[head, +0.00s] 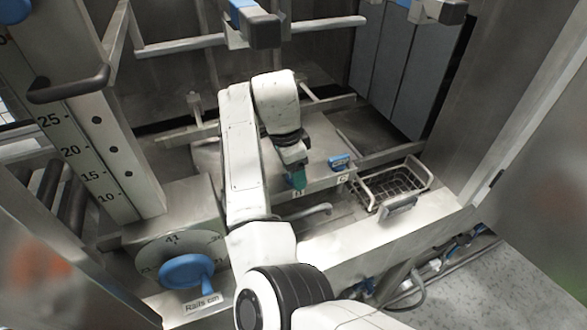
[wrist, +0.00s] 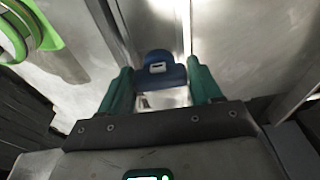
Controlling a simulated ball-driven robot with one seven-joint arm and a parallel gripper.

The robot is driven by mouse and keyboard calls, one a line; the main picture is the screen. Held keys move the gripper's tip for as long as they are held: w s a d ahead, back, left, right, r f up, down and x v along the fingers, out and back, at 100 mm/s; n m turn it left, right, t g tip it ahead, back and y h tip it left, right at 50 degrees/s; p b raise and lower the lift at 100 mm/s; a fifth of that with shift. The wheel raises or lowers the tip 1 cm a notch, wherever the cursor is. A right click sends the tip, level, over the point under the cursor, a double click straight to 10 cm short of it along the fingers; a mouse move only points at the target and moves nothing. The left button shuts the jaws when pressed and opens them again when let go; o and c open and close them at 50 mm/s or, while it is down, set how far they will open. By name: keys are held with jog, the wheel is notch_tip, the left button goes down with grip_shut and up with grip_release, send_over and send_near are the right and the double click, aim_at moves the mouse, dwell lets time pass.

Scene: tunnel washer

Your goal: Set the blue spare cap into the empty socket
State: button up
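My gripper (head: 297,180) is low over the bench in the head view, its green fingers pointing down. In the head view the held cap is hidden behind the fingers. A second blue piece (head: 340,162) with a pale mark sits on the bench to the right of the gripper. I cannot make out the empty socket.
A wire basket (head: 395,183) stands to the right on the ledge. A blue knob (head: 186,270) on a dial is at lower left. Rails and a blue-ended handle (head: 258,27) cross the back. A pale curved handle (head: 305,212) lies just in front of the gripper.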

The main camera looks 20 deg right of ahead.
jog(key=shift+o, duration=1.3)
jog(key=shift+s+f, duration=0.1)
jog(key=shift+f, duration=0.25)
jog(key=r, duration=0.2)
jog(key=r+b, duration=0.1)
jog(key=r, duration=0.2)
jog(key=a+r, duration=0.1)
jog(key=r, duration=0.2)
jog(key=shift+a, duration=0.1)
